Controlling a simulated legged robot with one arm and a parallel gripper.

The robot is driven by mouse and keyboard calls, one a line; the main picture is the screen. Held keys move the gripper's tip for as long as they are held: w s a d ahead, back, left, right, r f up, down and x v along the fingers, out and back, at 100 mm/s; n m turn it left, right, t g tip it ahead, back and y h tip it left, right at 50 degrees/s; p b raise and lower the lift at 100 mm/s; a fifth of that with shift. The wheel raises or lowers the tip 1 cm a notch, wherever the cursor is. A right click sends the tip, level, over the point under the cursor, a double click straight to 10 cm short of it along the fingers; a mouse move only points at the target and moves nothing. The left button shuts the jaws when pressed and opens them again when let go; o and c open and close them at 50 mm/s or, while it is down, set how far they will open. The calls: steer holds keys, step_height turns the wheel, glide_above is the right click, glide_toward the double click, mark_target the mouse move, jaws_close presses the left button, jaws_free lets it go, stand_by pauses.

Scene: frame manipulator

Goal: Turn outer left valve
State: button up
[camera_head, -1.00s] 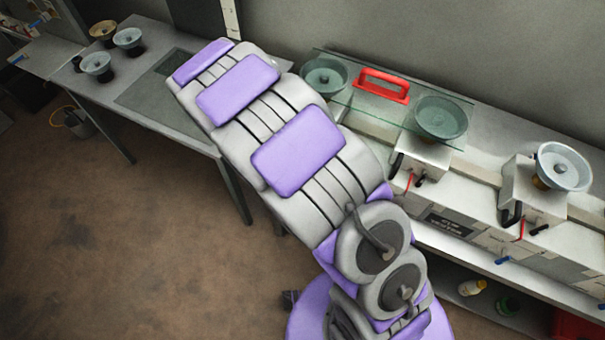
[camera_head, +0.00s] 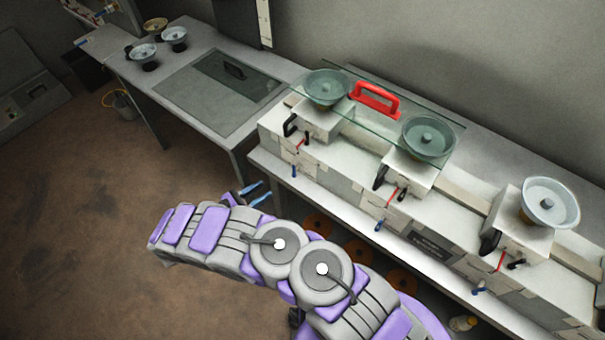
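The leftmost white unit (camera_head: 318,122) stands at the left end of the bench row. It carries a black lever (camera_head: 290,124), a small red-and-black handle (camera_head: 303,142) and, lower on the front, a small blue handle (camera_head: 294,171). I cannot tell which of these is the outer left valve. My gripper (camera_head: 259,194) shows past the far side of my arm, low and left of this unit. Its two blue fingers point right toward the bench front, spread apart with nothing visible between them. It is apart from all the handles; its base is hidden by my arm.
Two similar units (camera_head: 410,170) (camera_head: 518,238) stand farther right along the bench. Funnel bowls (camera_head: 327,87) top the units, and a glass sheet with a red handle (camera_head: 375,101) spans the left two. A grey table (camera_head: 180,80) adjoins at left. Brown floor (camera_head: 90,230) is clear.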

step_height(320, 180, down, 2)
steer(key=s+a+n, duration=0.1)
steer(key=a, duration=0.2)
glide_toward(293, 170)
steer(key=shift+t+y, duration=0.3)
steer(key=w+d, duration=0.1)
steer(key=d+f, duration=0.1)
steer(key=w+d, duration=0.1)
steer(key=d, duration=0.1)
steer(key=shift+w+d+f, duration=0.15)
steer(key=shift+w+f, duration=0.1)
steer(key=shift+w, duration=0.05)
steer(key=w, duration=0.1)
steer(key=w+d, duration=0.2)
steer(key=w, duration=0.1)
steer(key=shift+d+f+b, duration=0.1)
steer(key=shift+f+b, duration=0.1)
steer(key=shift+b, duration=0.2)
steer(key=shift+w+d, duration=0.2)
steer(key=shift+d, duration=0.45)
steer(key=shift+d+r, duration=0.15)
steer(key=shift+d, duration=0.3)
steer(key=shift+a, duration=0.45)
steer(key=c, duration=0.4)
steer(key=shift+d, duration=0.1)
jaws_close()
